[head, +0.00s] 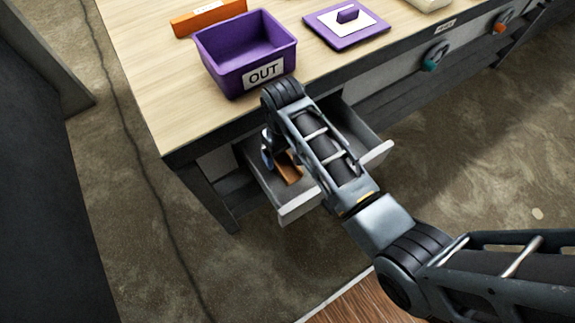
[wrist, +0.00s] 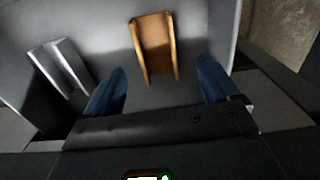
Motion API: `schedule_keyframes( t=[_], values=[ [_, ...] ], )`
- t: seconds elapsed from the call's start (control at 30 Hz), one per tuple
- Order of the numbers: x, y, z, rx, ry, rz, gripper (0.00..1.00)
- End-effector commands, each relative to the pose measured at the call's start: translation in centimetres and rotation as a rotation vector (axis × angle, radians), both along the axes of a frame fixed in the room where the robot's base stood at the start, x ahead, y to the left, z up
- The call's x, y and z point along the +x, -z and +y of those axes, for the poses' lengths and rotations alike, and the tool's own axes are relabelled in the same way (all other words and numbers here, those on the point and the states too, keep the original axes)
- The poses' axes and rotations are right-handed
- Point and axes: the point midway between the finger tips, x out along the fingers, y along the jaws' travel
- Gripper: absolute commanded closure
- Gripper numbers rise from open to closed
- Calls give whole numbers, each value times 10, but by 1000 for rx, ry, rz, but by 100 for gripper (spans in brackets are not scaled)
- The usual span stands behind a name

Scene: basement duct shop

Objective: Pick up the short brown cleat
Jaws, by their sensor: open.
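The short brown cleat (head: 289,169) is a small channel-shaped piece lying in the open grey drawer (head: 299,205). In the wrist view the brown cleat (wrist: 153,42) lies on the drawer floor, its channel side up, with its near end just past my fingertips. My gripper (wrist: 162,75) is open and empty, its two blue fingers to either side of the cleat's line. In the head view my gripper (head: 268,155) is down in the drawer beside the cleat, and my arm hides most of it.
A silver-grey channel piece (wrist: 60,68) lies in the drawer left of my fingers. On the bench above stand a purple bin (head: 247,55) marked OUT, an orange block (head: 208,17) and a purple lidded plate (head: 346,24). The drawer walls are close around my gripper.

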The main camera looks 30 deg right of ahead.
Motion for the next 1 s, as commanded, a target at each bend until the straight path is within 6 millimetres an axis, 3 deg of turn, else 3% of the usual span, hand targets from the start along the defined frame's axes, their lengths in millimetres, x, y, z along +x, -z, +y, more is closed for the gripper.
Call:
schedule_keyframes(
  t=[0.5, 0.83, 1.0],
  values=[
    [2, 63, -4, 0, 0, 0, 12],
    [2, 70, -5, -1, 1, -3, 12],
    [2, 70, -5, -1, 1, -3, 27]
  ],
)
